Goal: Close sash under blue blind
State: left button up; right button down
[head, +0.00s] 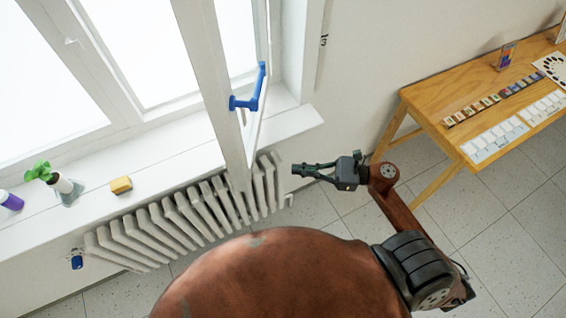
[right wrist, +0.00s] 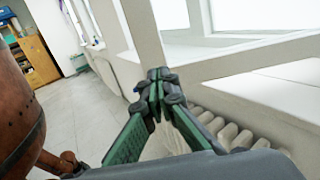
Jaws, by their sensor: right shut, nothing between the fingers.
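The open sash (head: 206,60) is a white window frame swung into the room at the middle of the head view. A blue handle (head: 255,92) is on its edge. No blue blind shows in either view. My right gripper (head: 294,169) is shut and empty, to the right of the sash's lower corner and apart from the handle in the head view. In the right wrist view the shut green fingers (right wrist: 158,80) overlap the white sash edge (right wrist: 143,25); I cannot tell whether they touch it. My left gripper is not in view.
A white sill (head: 140,205) holds a yellow sponge (head: 121,185), a plant in a glass (head: 62,184) and a purple-labelled bottle (head: 10,201). A radiator (head: 180,217) stands below. A wooden table (head: 430,112) with paint sets is at the right. The tiled floor between is clear.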

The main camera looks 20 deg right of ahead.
jog(key=p+x, duration=0.4)
jog(key=x, duration=0.8)
jog(key=shift+w+a, duration=0.3)
